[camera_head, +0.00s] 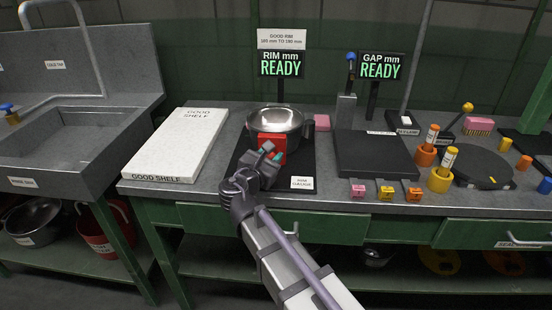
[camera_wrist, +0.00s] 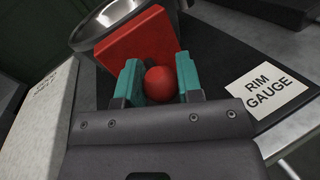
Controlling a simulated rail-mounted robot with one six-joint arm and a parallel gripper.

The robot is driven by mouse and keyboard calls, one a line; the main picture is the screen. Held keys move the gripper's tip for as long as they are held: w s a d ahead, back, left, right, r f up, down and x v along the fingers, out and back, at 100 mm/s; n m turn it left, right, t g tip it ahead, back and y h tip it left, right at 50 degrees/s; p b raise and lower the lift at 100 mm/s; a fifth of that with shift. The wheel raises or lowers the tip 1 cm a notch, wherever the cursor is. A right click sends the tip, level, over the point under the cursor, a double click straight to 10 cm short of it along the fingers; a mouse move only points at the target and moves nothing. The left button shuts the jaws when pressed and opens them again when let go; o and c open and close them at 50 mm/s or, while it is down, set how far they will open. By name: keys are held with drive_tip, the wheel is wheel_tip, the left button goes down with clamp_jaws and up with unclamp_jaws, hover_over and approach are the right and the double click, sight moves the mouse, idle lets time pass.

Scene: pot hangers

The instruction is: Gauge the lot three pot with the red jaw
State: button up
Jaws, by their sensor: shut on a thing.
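My gripper (camera_wrist: 161,86) has teal fingers shut on the round red knob of the red jaw (camera_wrist: 141,47). The red jaw's flat block stands upright just ahead of the fingers; it also shows in the head view (camera_head: 271,147). A steel pot (camera_head: 276,120) stands on the dark rim gauge mat (camera_head: 246,160), directly behind the red jaw. In the wrist view the pot's rim (camera_wrist: 108,15) shows beyond the jaw; I cannot tell whether they touch. The rim display (camera_head: 281,64) reads READY. No lot label is visible on this pot.
A white good shelf board (camera_head: 178,145) lies left of the mat, beside the sink (camera_head: 70,130). A dark gap gauge plate (camera_head: 374,154) with a READY display (camera_head: 380,67) stands right. Coloured blocks and orange and yellow cups sit farther right.

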drive_tip(key=o, duration=0.5)
drive_tip(key=v, duration=1)
drive_tip(key=shift+s+a, duration=0.1)
drive_tip(key=shift+s, duration=0.3)
